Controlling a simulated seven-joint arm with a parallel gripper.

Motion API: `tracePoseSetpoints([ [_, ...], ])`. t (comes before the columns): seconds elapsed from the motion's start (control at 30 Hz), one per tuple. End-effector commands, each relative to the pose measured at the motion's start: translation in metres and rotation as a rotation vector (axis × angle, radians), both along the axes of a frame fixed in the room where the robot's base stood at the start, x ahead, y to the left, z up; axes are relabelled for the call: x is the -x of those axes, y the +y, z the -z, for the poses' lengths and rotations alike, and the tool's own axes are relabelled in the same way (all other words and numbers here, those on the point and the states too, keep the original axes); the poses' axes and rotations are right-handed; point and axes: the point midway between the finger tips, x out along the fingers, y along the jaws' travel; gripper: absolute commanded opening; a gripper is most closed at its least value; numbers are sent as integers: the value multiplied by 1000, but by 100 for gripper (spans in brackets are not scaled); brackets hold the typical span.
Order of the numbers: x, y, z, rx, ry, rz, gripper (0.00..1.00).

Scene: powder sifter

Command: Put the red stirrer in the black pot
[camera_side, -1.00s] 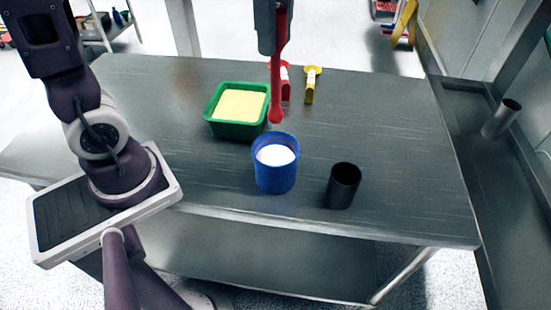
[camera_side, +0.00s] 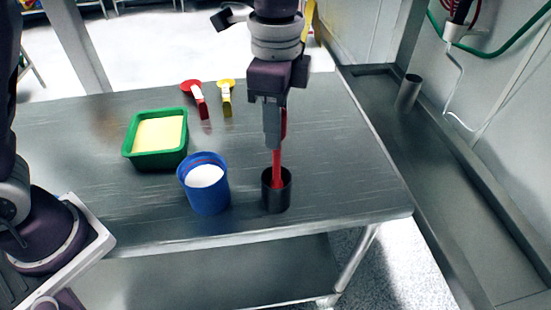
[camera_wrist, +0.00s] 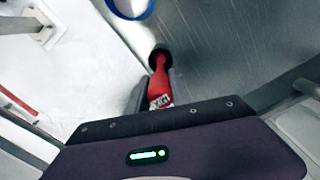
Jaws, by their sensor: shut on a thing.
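My gripper (camera_side: 276,142) points down and is shut on the red stirrer (camera_side: 277,168). The stirrer hangs upright below the fingers, and its lower end is inside the mouth of the black pot (camera_side: 277,202). The pot's rim hides the stirrer's tip, so I cannot tell whether it touches the bottom. In the wrist view the red stirrer (camera_wrist: 159,86) shows between the fingers, with a white label on its handle. It runs to the dark opening of the black pot (camera_wrist: 153,52).
A blue container (camera_side: 207,195) of white powder stands just left of the pot. A green tray (camera_side: 155,160) of yellow powder is farther left. A red scoop (camera_side: 197,97) and a yellow scoop (camera_side: 226,97) lie behind. The table's front edge is close; its right side is clear.

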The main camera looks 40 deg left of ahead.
Motion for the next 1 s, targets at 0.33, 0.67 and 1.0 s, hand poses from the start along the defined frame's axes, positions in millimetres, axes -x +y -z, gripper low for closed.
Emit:
tracePoseSetpoints([
  [0.33, 0, 0, 45, 1, -1, 1, 0],
  [0.67, 0, 0, 47, 1, -1, 1, 38],
  [1.0, 0, 0, 47, 1, -1, 1, 48],
])
